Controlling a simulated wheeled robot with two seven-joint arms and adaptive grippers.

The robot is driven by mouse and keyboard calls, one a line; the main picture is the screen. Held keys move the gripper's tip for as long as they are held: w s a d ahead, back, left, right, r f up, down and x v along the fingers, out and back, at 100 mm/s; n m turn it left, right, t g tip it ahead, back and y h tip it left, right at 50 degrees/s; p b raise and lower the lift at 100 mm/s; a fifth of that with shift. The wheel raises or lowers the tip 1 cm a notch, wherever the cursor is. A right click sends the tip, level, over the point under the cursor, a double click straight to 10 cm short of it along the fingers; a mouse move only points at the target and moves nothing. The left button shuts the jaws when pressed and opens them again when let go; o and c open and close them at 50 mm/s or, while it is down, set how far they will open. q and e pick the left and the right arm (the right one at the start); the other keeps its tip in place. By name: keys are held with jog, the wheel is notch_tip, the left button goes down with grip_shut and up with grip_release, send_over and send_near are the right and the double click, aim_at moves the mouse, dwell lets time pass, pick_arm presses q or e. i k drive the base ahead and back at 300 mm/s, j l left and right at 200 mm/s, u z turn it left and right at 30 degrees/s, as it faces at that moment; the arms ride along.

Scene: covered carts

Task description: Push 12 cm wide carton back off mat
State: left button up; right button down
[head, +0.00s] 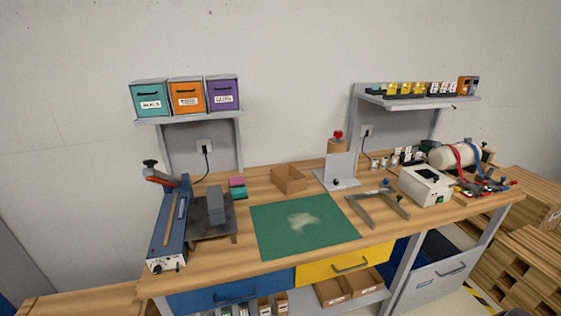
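A small open brown carton (291,183) stands upright on the wooden bench, just behind the back edge of the green mat (275,238). Its lower front edge is very close to the mat's back edge; I cannot tell whether they touch. The mat lies flat near the bench front, with a pale smudge (302,220) in its middle and nothing standing on it. Neither of my grippers is in view.
Left of the mat are a grey block on a dark stand (215,208) and a blue long-armed tool (169,225). Right are a metal angle plate (340,170), a grey frame (377,207) and a white box (425,186). Bench behind the carton is clear to the wall.

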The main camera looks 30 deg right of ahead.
aim_at(289, 180)
jog(key=i+l+u, duration=0.2)
jog(key=l, duration=0.3)
jog(key=l+u, duration=0.2)
jog(key=l, duration=0.3)
jog(key=i+l+u, duration=0.2)
jog(key=l, duration=0.35)
jog(key=k, duration=0.05)
